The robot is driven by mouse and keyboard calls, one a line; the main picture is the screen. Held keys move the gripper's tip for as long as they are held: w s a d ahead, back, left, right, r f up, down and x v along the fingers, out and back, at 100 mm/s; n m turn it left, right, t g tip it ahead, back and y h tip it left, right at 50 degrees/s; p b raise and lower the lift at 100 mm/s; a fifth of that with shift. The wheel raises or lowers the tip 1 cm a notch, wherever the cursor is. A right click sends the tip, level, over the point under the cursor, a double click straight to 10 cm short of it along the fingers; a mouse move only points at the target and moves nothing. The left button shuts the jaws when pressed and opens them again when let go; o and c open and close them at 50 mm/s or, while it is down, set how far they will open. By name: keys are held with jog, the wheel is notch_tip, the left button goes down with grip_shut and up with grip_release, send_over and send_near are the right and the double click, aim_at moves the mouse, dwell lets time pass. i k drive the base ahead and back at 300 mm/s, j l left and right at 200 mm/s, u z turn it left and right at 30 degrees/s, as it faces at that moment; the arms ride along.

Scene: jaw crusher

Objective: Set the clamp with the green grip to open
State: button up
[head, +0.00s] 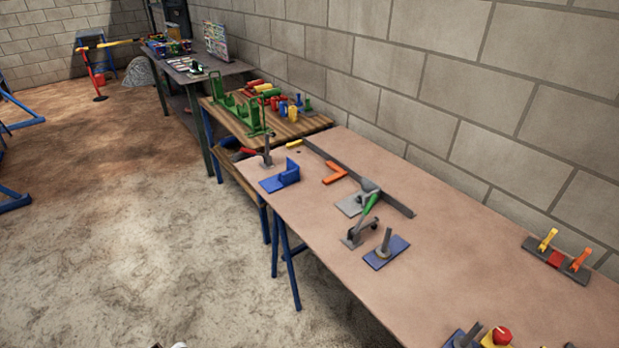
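The clamp with the green grip (370,204) stands near the front edge of the long brownish table, about midway along it. Its grip slants up and to the right above a grey metal body (352,239). A short dark part of it sticks out to the right. Just right of it is a blue plate (387,252) with a grey upright post; I cannot tell whether the clamp touches it. A second clamp with a red grip (249,151) stands at the table's far end, its grip pointing left. My gripper is not recognisable in the head view.
The table (450,255) runs along a block wall. It also bears a blue bracket (280,178), an orange angle piece (335,173), a long grey bar (395,205) and a yellow-and-orange-handled unit (557,257). Concrete floor left of the table is open.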

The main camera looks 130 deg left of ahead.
aim_at(371, 222)
jog(key=u, duration=3.35)
